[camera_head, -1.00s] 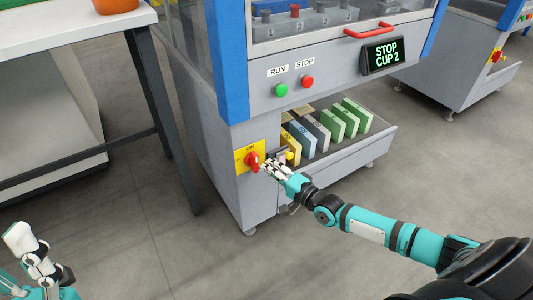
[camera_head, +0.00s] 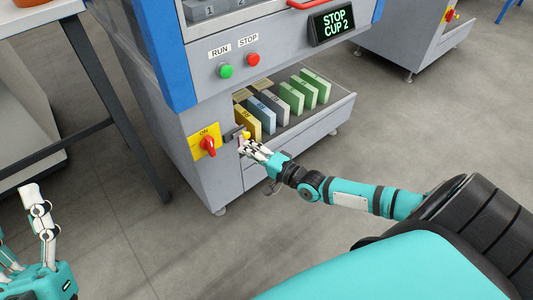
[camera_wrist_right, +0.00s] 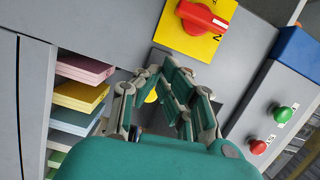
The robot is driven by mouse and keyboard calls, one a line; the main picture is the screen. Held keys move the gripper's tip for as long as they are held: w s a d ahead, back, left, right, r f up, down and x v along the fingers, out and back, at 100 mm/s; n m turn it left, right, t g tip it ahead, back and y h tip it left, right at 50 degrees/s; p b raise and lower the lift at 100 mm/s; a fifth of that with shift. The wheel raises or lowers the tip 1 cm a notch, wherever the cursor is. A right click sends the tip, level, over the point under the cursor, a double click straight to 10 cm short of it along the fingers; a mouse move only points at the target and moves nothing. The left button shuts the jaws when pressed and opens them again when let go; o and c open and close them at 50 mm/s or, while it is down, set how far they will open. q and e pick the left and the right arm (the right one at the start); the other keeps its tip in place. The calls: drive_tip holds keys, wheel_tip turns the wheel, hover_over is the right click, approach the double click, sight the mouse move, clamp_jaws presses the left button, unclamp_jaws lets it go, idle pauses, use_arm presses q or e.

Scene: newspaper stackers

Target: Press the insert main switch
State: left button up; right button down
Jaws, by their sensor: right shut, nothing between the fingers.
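The main switch is a red rotary knob (camera_head: 208,146) on a yellow plate (camera_head: 194,152) marked ON, low on the cabinet's left front. The right wrist view shows the red knob (camera_wrist_right: 202,17) near the top. A yellow button (camera_head: 246,134) sits just right of the plate; the wrist view shows part of it (camera_wrist_right: 151,96) behind my fingers. My right gripper (camera_head: 247,147) is shut and empty, its fingertips in front of the panel beside the yellow button, right of the knob. I cannot tell whether they touch. My left gripper (camera_head: 32,205) is at the lower left, away from the cabinet.
A green RUN button (camera_head: 225,71) and a red STOP button (camera_head: 253,60) sit above, left of a display (camera_head: 331,23) reading STOP CUP 2. A lower tray (camera_head: 322,122) holds several coloured blocks. A table (camera_head: 50,12) stands left. Open floor lies in front.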

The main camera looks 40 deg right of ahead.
use_arm(q)
drive_tip(key=w+f+g+y+p, duration=0.1)
drive_tip(key=w+f+g, duration=0.3)
drive_tip(key=f, duration=0.1)
drive_tip(key=shift+w+d+f+g+y, duration=0.2)
drive_tip(key=shift+d+f+g+y, duration=0.05)
drive_tip(key=shift+f+g+y, duration=0.05)
use_arm(e)
drive_tip(key=v, duration=0.6)
